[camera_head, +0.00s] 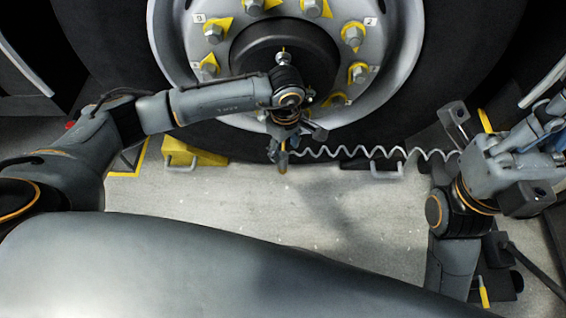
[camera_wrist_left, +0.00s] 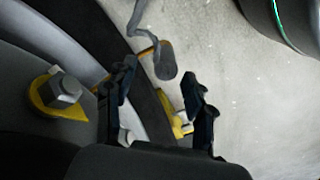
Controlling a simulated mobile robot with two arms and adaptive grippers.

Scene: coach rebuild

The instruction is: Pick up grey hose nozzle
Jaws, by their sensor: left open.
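My left gripper (camera_head: 294,142) hangs with its fingers down in front of the wheel hub. In the left wrist view its two dark fingers (camera_wrist_left: 163,105) stand apart with nothing held between them. The grey hose nozzle (camera_wrist_left: 165,62) lies just past the fingertips, a rounded grey piece with an orange edge and a grey hose running up from it. In the head view the nozzle is largely hidden by the left gripper at the left end of the coiled hose (camera_head: 375,152). My right gripper (camera_head: 490,155) is at the right edge; its opening is unclear.
The large wheel (camera_head: 385,60) with yellow-marked lug nuts stands close behind the left gripper. A yellow chock (camera_head: 195,155) sits at its lower left. The coiled hose crosses the wheel's base toward the right arm. The pale floor (camera_head: 230,195) in front is clear.

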